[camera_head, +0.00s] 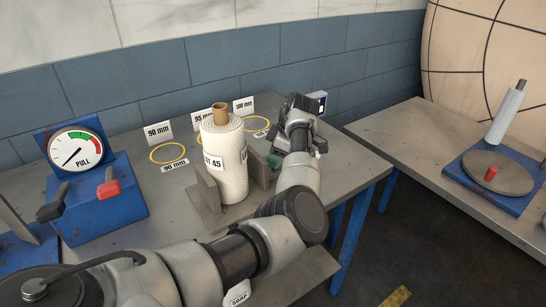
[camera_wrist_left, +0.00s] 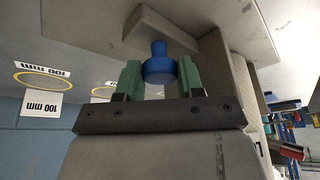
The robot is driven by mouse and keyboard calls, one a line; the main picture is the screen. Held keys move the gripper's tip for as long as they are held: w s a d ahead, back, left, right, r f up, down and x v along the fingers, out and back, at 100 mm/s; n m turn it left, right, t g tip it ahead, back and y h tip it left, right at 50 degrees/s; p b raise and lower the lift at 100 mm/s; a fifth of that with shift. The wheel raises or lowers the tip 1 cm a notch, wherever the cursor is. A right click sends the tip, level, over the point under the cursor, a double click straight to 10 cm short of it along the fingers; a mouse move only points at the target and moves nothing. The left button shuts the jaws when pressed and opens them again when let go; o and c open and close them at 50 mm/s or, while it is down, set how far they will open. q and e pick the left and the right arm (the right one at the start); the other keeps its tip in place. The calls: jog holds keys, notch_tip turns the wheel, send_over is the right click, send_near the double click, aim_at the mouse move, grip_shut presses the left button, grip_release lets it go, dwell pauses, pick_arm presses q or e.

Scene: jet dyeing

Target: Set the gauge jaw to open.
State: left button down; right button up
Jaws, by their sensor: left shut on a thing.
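The gauge (camera_head: 207,192) is a grey base with upright jaw plates on the table. A white fabric roll (camera_head: 224,150) labelled "LOT 45" stands upright between the plates. My left gripper (camera_head: 274,160) is at the right side of the gauge, its green fingers partly hidden by the wrist. In the left wrist view my left gripper (camera_wrist_left: 159,76) has its green fingers on either side of a blue knob (camera_wrist_left: 158,62) on the gauge, shut on it. The knob is hidden in the head view. My right gripper is out of view.
Yellow rings (camera_head: 168,152) with 90, 95 and 100 mm cards lie behind the gauge. A blue pull tester (camera_head: 100,205) with a dial (camera_head: 75,150) stands left. A second table (camera_head: 430,140) at right holds a blue stand (camera_head: 490,180).

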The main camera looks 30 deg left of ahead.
pick_arm(q)
jog(key=shift+w+d+r, duration=0.1)
jog(key=shift+r, duration=0.1)
jog(key=c, duration=0.9)
grip_release()
jog(key=shift+o, duration=1)
jog(key=shift+w+f, duration=0.15)
jog(key=shift+w, duration=0.05)
jog(key=shift+d, duration=0.1)
jog(key=shift+s, duration=0.1)
jog(key=b+v, duration=0.1)
jog(key=v, duration=0.9)
jog(key=shift+r, duration=0.4)
jog(key=shift+d, duration=0.1)
